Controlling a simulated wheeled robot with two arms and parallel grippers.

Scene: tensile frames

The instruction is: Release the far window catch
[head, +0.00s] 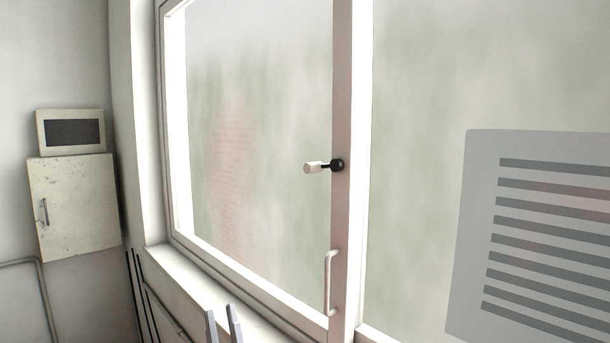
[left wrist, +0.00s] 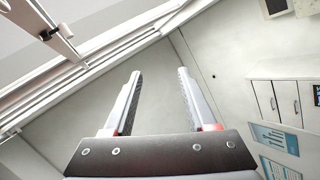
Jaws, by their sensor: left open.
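The window catch (head: 313,167) is a short pale lever on a round black pivot, mounted on the upright window frame bar (head: 342,90). The lever points left, about level. It also shows at the upper left of the left wrist view, as a small dark-pivoted catch (left wrist: 47,34). My left gripper (head: 222,314) is at the bottom edge of the head view, below and to the left of the catch and clear of it. Its two fingers are apart and empty, as the left wrist view (left wrist: 159,75) also shows. My right gripper is in neither view.
A white pull handle (head: 328,283) is on the same bar below the catch. A sill (head: 195,292) runs beneath the window. A wall cabinet (head: 75,210) and a dark-screened box (head: 72,132) are at left. A grey striped panel (head: 475,215) is at right.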

